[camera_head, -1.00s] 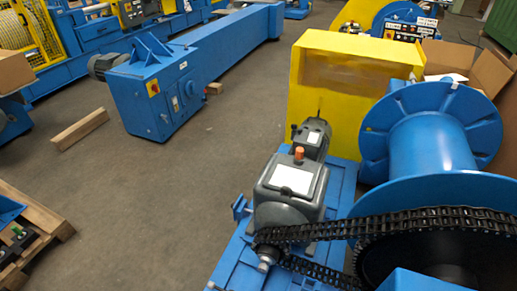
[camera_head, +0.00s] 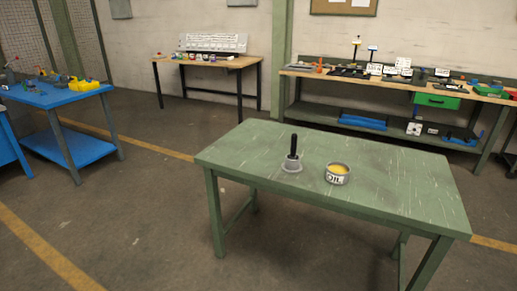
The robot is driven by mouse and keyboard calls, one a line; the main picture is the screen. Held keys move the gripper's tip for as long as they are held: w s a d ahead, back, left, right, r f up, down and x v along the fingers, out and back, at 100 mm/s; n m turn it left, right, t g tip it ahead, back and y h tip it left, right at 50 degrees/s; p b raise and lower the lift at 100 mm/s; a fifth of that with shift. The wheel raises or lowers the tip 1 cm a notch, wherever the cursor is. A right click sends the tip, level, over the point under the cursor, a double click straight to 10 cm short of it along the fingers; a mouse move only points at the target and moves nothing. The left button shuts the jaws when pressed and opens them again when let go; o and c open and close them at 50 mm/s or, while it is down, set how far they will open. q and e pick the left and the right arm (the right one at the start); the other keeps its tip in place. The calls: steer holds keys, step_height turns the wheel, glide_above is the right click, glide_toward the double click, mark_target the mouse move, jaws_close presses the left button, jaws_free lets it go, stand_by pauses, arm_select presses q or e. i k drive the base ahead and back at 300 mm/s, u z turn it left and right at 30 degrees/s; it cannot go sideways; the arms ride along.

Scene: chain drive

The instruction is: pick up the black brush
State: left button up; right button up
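The black brush (camera_head: 293,148) stands upright on a green table, its dark handle pointing up out of a small grey holder or base (camera_head: 291,167). Whether the grey part belongs to the brush or is a separate cup I cannot tell. A round tin marked OIL (camera_head: 337,174), with yellow contents, stands just to its right, apart from it. Neither of my grippers is in view.
The green table (camera_head: 400,188) stands alone with open floor in front and to its left. A blue workbench (camera_head: 60,95) is at the left. A wooden-topped table (camera_head: 215,64) and a long workbench (camera_head: 330,73) stand along the back wall.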

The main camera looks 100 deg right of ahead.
mark_target(294, 137)
steer(key=z, duration=3.4)
